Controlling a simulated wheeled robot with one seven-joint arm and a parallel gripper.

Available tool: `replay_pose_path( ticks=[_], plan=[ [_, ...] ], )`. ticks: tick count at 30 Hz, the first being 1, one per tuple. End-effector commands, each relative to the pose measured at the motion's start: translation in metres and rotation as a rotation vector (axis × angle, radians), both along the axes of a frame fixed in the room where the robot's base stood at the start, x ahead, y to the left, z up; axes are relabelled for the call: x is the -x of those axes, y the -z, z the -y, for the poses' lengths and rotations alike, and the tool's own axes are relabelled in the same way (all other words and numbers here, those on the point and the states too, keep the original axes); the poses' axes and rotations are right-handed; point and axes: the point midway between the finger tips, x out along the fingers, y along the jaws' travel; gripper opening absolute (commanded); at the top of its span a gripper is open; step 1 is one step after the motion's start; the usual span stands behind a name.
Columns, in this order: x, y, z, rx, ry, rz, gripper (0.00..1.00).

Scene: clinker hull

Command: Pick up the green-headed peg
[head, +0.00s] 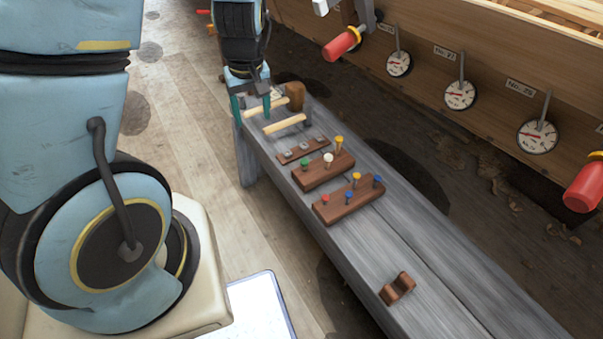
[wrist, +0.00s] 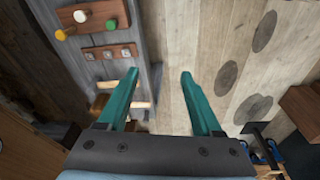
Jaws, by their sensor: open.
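The green-headed peg (head: 304,162) stands upright at the left end of a brown wooden block (head: 322,176) on the grey bench. White (head: 328,158) and yellow (head: 339,142) pegs stand in the same block. In the wrist view the green head (wrist: 111,24) is at the upper left, outside the fingers. My gripper (head: 251,103) is open and empty, over the far end of the bench, beyond the peg. In the wrist view, mostly plank floor shows between its fingertips (wrist: 160,74).
A second block (head: 349,203) holds red, yellow and blue pegs. A strip with small grey pieces (head: 303,150) lies between the peg block and a pale-handled tool (head: 285,123). A brown notched rest (head: 397,289) sits nearer. Gauges (head: 460,95) and red handles (head: 585,187) line the hull.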

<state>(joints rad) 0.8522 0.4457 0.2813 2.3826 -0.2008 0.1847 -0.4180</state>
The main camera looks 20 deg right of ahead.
Motion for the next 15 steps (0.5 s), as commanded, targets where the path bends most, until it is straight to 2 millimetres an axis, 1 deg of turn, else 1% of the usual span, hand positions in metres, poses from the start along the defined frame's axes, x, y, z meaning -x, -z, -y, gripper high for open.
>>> replay_pose_path(
  ticks=[1, 3, 6, 10, 12, 15],
  plan=[
    [0.005, 0.027, 0.019, -0.014, 0.011, 0.012, 0.67],
    [0.009, 0.051, 0.042, -0.025, 0.005, 0.043, 0.67],
    [0.016, 0.079, 0.073, -0.031, 0.001, 0.095, 0.67],
    [0.025, 0.106, 0.103, -0.03, 0.004, 0.158, 0.67],
    [0.028, 0.115, 0.116, -0.026, 0.007, 0.187, 0.67],
    [0.032, 0.122, 0.126, -0.021, 0.006, 0.212, 0.67]
  ],
)
